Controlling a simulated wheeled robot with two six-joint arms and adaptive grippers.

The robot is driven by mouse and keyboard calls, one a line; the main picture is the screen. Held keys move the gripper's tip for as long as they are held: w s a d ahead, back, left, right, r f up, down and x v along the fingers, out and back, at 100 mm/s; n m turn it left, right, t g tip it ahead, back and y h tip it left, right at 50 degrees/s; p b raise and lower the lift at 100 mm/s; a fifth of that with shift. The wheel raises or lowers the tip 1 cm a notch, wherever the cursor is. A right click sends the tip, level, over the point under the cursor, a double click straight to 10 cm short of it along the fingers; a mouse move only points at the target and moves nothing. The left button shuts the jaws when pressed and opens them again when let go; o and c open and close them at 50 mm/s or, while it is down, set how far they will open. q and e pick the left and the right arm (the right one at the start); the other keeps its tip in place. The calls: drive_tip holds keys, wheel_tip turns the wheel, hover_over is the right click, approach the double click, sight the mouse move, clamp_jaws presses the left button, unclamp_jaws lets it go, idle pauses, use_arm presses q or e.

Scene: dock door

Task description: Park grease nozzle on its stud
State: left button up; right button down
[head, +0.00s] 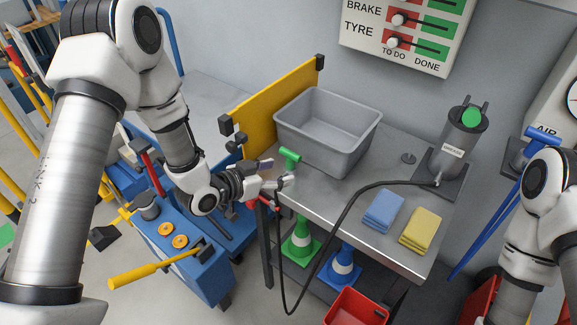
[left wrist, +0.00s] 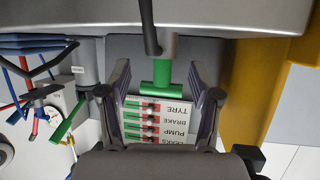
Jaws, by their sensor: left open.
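The grease nozzle (head: 289,157) has a green T-shaped grip and stands at the left end of the grey bench. In the left wrist view the nozzle (left wrist: 166,74) shows its green grip between my fingers, with a gap on both sides, and a grey body above with the black hose beside it. My left gripper (head: 278,172) is open around the grip; its fingers also show in the left wrist view (left wrist: 160,70). What supports the nozzle is hidden. My right gripper is out of view.
A grey bin (head: 330,140) stands behind the nozzle, beside a yellow panel (head: 275,105). The black hose (head: 345,212) loops over the front edge to the grease pump (head: 462,140). Blue cloths (head: 383,211) and yellow cloths (head: 420,231) lie in front. A blue cart (head: 190,262) stands left.

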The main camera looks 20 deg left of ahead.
sight(287, 166)
use_arm(q)
drive_tip(key=x, duration=0.6)
drive_tip(key=shift+w+a+r+p, duration=0.1)
drive_tip(key=shift+a+r+p, duration=0.1)
drive_tip(key=shift+p, duration=0.1)
clamp_jaws()
drive_tip(key=shift+r, duration=0.2)
